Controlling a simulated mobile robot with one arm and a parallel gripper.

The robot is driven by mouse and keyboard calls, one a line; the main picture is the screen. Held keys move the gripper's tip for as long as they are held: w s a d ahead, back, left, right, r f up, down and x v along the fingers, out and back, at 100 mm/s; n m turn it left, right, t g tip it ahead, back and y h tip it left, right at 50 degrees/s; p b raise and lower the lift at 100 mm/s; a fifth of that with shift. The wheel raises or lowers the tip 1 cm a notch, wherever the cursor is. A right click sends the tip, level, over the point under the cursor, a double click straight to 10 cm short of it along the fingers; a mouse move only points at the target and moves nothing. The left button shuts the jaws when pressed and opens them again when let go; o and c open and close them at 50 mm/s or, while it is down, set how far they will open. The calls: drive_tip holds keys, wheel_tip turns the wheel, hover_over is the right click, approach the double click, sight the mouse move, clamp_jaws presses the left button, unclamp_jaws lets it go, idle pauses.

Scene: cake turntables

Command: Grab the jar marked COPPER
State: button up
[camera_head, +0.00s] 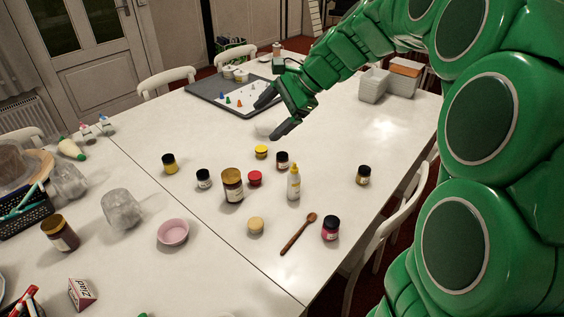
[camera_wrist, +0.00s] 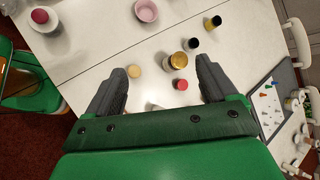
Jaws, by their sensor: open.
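I cannot read COPPER on any jar; the labels are too small. Candidate small dark-lidded jars stand upright on the white table: one with yellow contents (camera_head: 169,163), one with a pale label (camera_head: 203,178), one behind the white bottle (camera_head: 282,160), one alone at the right (camera_head: 363,174), and one with red contents at the front (camera_head: 330,228). A larger gold-lidded jar (camera_head: 232,186) stands among them; it also shows in the wrist view (camera_wrist: 178,61). My gripper (camera_head: 273,118) is open and empty above the table, beyond the jars. In the wrist view its fingers (camera_wrist: 162,72) are wide apart.
A white bottle (camera_head: 293,183), red-lidded pot (camera_head: 254,178), yellow-lidded pot (camera_head: 261,152), tan-lidded pot (camera_head: 256,226) and wooden spoon (camera_head: 298,234) stand or lie near the jars. A pink bowl (camera_head: 172,232) is left. A grey tray (camera_head: 205,91) lies behind. The table's right side is mostly clear.

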drive_tip(key=w+d+f+m+t+y, duration=0.15)
drive_tip(key=w+d+m, duration=0.25)
drive_tip(key=w, duration=0.6)
drive_tip(key=w+d+f+m+t+y, duration=0.1)
drive_tip(key=w+d+f+m+t, duration=0.15)
drive_tip(key=w+m, duration=0.45)
drive_tip(key=w+d+f+m+t+y, duration=0.15)
drive_tip(key=w+d, duration=0.25)
drive_tip(key=w, duration=0.8)
drive_tip(key=h, duration=0.1)
approach(282, 157)
drive_tip(key=shift+w+a+f+m+t, duration=0.35)
drive_tip(key=shift+w+a+f, duration=0.5)
drive_tip(key=shift+w+a, duration=0.25)
drive_tip(key=shift+f+x, duration=0.25)
drive_tip(key=shift+x, duration=3.55)
drive_tip(key=shift+w+d+f, duration=0.1)
drive_tip(key=shift+d, duration=0.1)
drive_tip(key=c, duration=1.1)
